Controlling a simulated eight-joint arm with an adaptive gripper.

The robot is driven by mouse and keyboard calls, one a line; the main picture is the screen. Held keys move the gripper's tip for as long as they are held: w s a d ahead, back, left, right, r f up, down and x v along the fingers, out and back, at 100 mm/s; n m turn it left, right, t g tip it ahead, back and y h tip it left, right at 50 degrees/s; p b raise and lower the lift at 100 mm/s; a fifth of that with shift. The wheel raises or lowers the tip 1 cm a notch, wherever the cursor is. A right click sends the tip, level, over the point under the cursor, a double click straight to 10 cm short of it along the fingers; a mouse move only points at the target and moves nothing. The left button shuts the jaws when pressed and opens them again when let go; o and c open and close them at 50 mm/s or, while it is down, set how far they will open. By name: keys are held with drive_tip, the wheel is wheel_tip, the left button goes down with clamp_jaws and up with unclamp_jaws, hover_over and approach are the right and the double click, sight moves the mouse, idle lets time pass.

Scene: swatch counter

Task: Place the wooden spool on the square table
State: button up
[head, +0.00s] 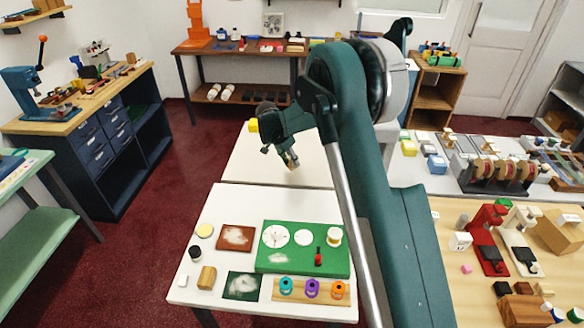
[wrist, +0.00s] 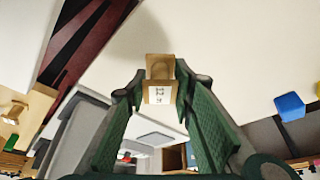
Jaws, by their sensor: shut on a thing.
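My gripper (head: 289,157) is shut on a small light-brown wooden piece, which I take to be the wooden spool (wrist: 158,70). In the wrist view it has a rounded recess and a pale printed label, and sits between the two green fingers. In the head view the spool (head: 293,163) hangs below the fingertips over a white tabletop (head: 250,165), which I take to be the square table. This top also fills much of the wrist view (wrist: 225,45). A gap between spool and top is hard to judge.
A yellow block (head: 253,126) is at the white top's far left edge. A nearer white table (head: 205,222) holds a green board (head: 300,262), dark cards and a wooden block (head: 207,277). To the right, a counter carries a blue block (head: 437,164) and a spool rack (head: 500,170).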

sight(292, 167)
drive_tip(key=shift+f, duration=0.1)
drive_tip(key=shift+f, duration=1.8)
drive_tip(key=shift+f+b, duration=0.1)
drive_tip(key=shift+b, duration=0.2)
drive_tip(key=o, duration=0.9)
drive_tip(key=shift+c, duration=0.2)
drive_tip(key=shift+o, duration=0.2)
drive_tip(key=p+v, duration=0.1)
drive_tip(key=v, duration=1.1)
